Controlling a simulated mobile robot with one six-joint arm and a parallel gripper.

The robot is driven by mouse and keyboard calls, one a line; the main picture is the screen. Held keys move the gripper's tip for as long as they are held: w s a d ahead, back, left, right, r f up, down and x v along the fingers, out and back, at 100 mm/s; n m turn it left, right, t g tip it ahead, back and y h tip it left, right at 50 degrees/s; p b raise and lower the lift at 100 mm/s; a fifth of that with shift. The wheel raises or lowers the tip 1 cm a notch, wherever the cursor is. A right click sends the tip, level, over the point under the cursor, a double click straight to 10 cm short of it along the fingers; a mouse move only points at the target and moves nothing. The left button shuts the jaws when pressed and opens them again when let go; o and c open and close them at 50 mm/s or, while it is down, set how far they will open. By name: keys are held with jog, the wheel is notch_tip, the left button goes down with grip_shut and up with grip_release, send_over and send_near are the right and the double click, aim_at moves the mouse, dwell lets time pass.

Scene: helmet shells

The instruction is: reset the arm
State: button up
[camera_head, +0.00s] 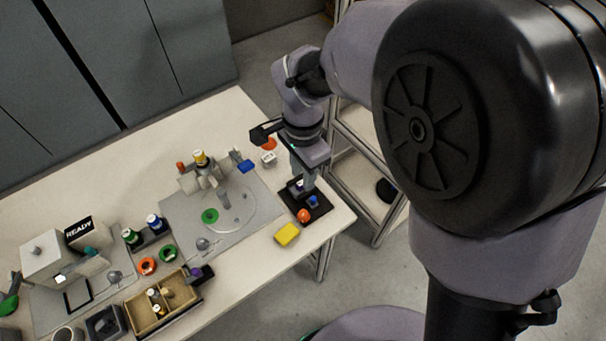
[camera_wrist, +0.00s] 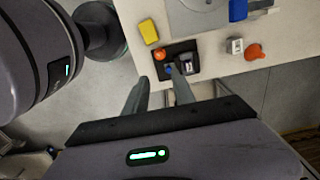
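My arm reaches over the right end of the table (camera_head: 120,125). My gripper (camera_head: 303,186) points down over the black tray (camera_head: 322,210) at the table's right corner. In the wrist view the fingers of my gripper (camera_wrist: 160,78) stand apart, with no held thing visible between them. The tray (camera_wrist: 190,48) bears an orange piece (camera_head: 304,215), a blue piece (camera_head: 313,201) and a small grey-white piece (camera_wrist: 188,67). One finger overlaps the tray in the wrist view, and I cannot tell whether it touches anything there.
A yellow block (camera_head: 287,234) lies beside the tray. A grey fixture plate (camera_head: 180,240) with a green ring is left of it. A tan divided box (camera_head: 180,312), a machine with a READY sign (camera_head: 78,229), and a metal rack (camera_head: 360,150) stand around.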

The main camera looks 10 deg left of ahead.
jog(key=s+d+r+n+t+y+b, duration=0.1)
jog(key=s+d+r+t, duration=0.15)
jog(key=d+r, duration=0.45)
jog(key=s+d+r+n+t+y+b, duration=0.1)
jog(key=s+d+r, duration=0.25)
jog(key=d, duration=0.45)
jog(key=s+d+r+n+t, duration=0.1)
jog(key=s+d+r+t, duration=0.1)
jog(key=s+d, duration=0.2)
jog(key=shift+s+d+n, duration=0.35)
jog(key=shift+s+n, duration=0.05)
jog(key=shift+s, duration=0.75)
